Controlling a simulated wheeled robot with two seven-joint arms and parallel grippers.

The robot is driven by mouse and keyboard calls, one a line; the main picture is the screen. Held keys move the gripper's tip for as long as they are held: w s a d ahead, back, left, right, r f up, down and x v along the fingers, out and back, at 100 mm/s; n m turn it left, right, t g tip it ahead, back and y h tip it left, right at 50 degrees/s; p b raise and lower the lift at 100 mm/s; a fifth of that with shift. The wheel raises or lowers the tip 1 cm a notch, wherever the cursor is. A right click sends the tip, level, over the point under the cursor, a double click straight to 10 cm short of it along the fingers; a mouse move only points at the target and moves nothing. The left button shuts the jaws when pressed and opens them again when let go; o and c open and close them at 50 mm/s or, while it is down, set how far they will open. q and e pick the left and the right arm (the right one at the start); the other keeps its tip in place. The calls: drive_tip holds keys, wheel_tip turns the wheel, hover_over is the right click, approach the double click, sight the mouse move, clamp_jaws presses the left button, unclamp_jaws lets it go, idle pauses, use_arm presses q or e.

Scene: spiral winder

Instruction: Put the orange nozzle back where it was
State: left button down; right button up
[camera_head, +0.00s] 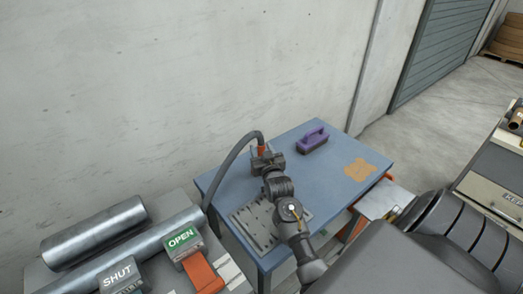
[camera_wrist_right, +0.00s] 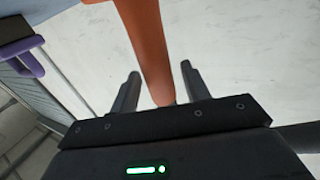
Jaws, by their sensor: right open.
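The orange nozzle (camera_head: 262,150) is at the end of a dark hose (camera_head: 232,160), over the far left part of the blue table (camera_head: 325,205). My right gripper (camera_head: 265,158) is at the nozzle, its open jaws partly hiding it. In the right wrist view the orange nozzle (camera_wrist_right: 150,45) runs down between the two spread fingers of my right gripper (camera_wrist_right: 160,85), with a gap visible on each side. Whether the nozzle rests on anything is hidden. My left gripper is not in view.
A purple brush (camera_head: 313,139) stands at the table's back edge. An orange patch (camera_head: 358,169) marks the right side. A slotted grey plate (camera_head: 256,226) lies at front left, beside my right arm. Metal rollers (camera_head: 125,250) and the OPEN (camera_head: 181,238) and SHUT (camera_head: 118,273) signs are at lower left.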

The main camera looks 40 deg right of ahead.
drive_tip(key=shift+r, duration=0.25)
drive_tip(key=b+v, duration=0.2)
drive_tip(key=v, duration=1)
drive_tip(key=shift+f, duration=0.1)
